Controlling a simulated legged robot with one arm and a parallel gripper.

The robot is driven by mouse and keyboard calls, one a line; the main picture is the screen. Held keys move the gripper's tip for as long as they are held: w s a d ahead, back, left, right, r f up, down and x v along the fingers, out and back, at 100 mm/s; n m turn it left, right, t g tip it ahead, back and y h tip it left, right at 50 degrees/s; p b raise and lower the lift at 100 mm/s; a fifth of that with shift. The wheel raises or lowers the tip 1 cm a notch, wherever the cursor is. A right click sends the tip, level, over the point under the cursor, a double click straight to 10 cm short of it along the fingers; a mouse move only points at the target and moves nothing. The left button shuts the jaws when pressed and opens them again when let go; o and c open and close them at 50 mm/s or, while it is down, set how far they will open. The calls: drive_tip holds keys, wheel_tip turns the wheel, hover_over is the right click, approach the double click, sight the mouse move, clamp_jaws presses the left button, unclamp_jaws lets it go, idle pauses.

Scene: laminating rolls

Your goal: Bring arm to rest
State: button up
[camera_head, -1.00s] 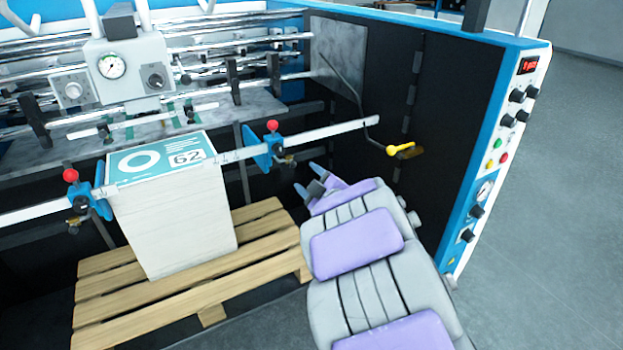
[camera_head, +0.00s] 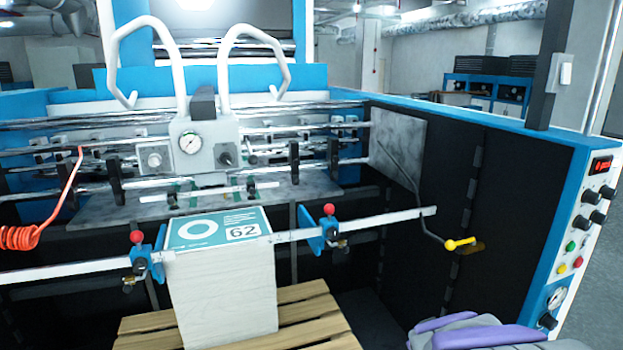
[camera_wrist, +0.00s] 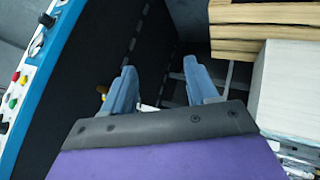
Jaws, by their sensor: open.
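My gripper (camera_wrist: 161,92) shows in the wrist view with its two grey-blue fingers spread apart and nothing between them. In the head view only a purple and grey part of my arm (camera_head: 470,332) shows at the bottom right edge; the fingers are not seen there. In the wrist view the dark machine wall lies to the left of the fingers. The paper stack (camera_wrist: 288,95) and the wooden pallet (camera_wrist: 260,30) lie to their right. My gripper appears to touch none of them.
The stack labelled 62 (camera_head: 222,290) stands on the pallet (camera_head: 310,318). A rail with blue clamps (camera_head: 318,235) crosses by it. A crank with a yellow handle (camera_head: 460,243) hangs at the dark side wall. A control panel (camera_head: 585,215) is at the right.

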drive_tip(key=s+a+g+y, duration=0.1)
drive_tip(key=s+a+g, duration=0.2)
drive_tip(key=s, duration=0.6)
drive_tip(key=s+a+f+m+g+y, duration=0.1)
drive_tip(key=s+a+g, duration=0.2)
drive_tip(key=s, duration=0.7)
drive_tip(key=s+a+f+m+g+y, duration=0.1)
drive_tip(key=s+a+g, duration=0.2)
drive_tip(key=s, duration=0.7)
drive_tip(key=shift+a+f+g+y, duration=0.15)
drive_tip(key=shift+a+g+y, duration=0.15)
drive_tip(key=shift+a, duration=0.25)
